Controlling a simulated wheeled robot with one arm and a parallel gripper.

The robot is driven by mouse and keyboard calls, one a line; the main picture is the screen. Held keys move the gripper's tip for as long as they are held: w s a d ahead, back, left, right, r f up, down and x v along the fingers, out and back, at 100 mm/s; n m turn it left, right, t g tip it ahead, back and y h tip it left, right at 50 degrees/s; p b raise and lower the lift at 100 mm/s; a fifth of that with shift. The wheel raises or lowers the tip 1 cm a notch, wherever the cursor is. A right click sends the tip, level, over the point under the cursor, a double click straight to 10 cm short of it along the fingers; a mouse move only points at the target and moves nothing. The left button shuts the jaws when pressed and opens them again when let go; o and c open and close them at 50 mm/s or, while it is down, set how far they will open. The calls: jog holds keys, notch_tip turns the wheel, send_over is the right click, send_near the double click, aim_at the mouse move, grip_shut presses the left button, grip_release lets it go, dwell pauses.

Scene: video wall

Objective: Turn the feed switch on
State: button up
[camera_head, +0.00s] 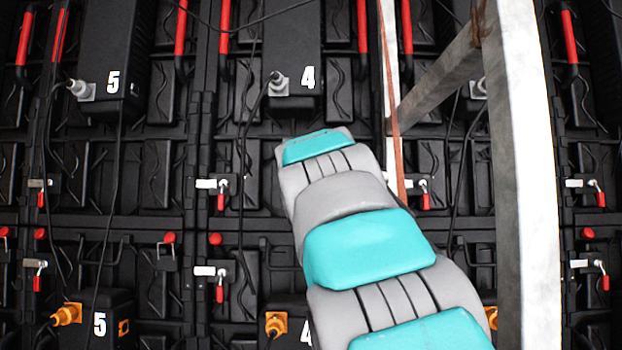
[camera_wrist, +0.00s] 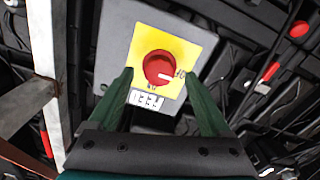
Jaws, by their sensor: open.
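In the wrist view, a round red knob (camera_wrist: 157,68) sits on a yellow plate (camera_wrist: 190,48) on a grey box (camera_wrist: 112,40). A white label (camera_wrist: 143,99) below the knob carries lettering that looks upside down, perhaps FEED. A white pointer line on the knob points right, towards a small mark too small to read surely; another small mark lies under the knob. My gripper (camera_wrist: 159,75) is open, with one green finger on each side of the knob. I cannot tell whether the fingers touch it. The head view shows my arm but neither gripper nor switch.
Grey metal posts (camera_head: 527,180) stand right of my arm in the head view, with a slanted beam (camera_head: 440,80) joining them. Behind is a black panel wall with red handles (camera_head: 363,27), small latches (camera_head: 220,184) and hanging cables (camera_head: 243,130). A pale post (camera_wrist: 42,40) shows left in the wrist view.

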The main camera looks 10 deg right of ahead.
jog(key=shift+w+d, duration=0.2)
jog(key=shift+w, duration=0.55)
jog(key=shift+w+d, duration=0.15)
jog(key=shift+w, duration=0.6)
jog(key=shift+c, duration=0.2)
grip_shut()
